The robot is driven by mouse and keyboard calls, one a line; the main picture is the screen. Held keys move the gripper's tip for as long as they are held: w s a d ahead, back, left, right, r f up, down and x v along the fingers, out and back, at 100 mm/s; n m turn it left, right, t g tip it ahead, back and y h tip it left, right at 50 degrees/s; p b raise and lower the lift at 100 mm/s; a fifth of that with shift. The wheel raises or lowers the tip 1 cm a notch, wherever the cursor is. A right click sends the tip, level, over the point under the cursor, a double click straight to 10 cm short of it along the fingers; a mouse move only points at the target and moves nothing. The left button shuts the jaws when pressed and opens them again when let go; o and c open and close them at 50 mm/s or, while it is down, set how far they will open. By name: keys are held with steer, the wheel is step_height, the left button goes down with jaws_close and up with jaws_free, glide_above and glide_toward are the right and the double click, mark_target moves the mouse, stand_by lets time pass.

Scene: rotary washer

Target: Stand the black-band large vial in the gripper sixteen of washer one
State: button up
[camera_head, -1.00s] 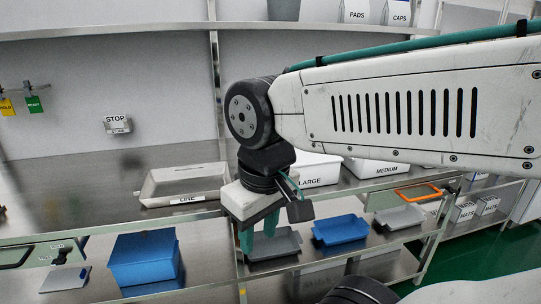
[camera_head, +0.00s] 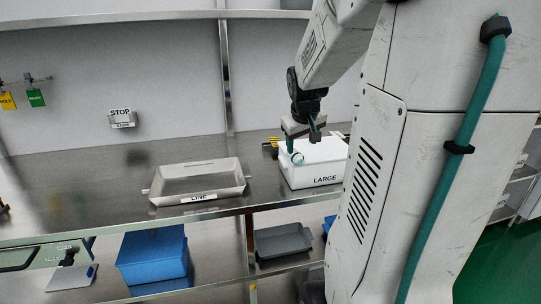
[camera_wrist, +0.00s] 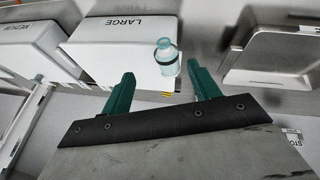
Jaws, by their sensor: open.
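My gripper (camera_head: 297,148) is open at the left front edge of the white bin labelled LARGE (camera_head: 322,180). In the wrist view, its two green fingers (camera_wrist: 161,72) are spread apart. A pale teal, see-through vial (camera_wrist: 166,58) with a narrower neck shows just beyond the fingertips, nearer the right one, against the side of the LARGE bin (camera_wrist: 115,50). The fingers are not closed on it. Its band colour is too small to tell, and I cannot tell what it rests on. No washer can be made out in these views.
A grey metal tray labelled LINE (camera_head: 200,183) sits left of the LARGE bin on the bench. A blue box (camera_head: 152,258) and a grey tray (camera_head: 283,240) are on the shelf below. In the wrist view, a MEDIUM bin (camera_wrist: 38,45) stands beside the LARGE bin.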

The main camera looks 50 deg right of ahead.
mark_target(297, 154)
steer(key=x, duration=0.4)
steer(key=w+x, duration=0.1)
steer(key=x, duration=0.2)
steer(key=shift+a, duration=0.4)
steer(key=c, duration=1.1)
steer(key=shift+c, duration=0.2)
steer(key=shift+r, duration=0.15)
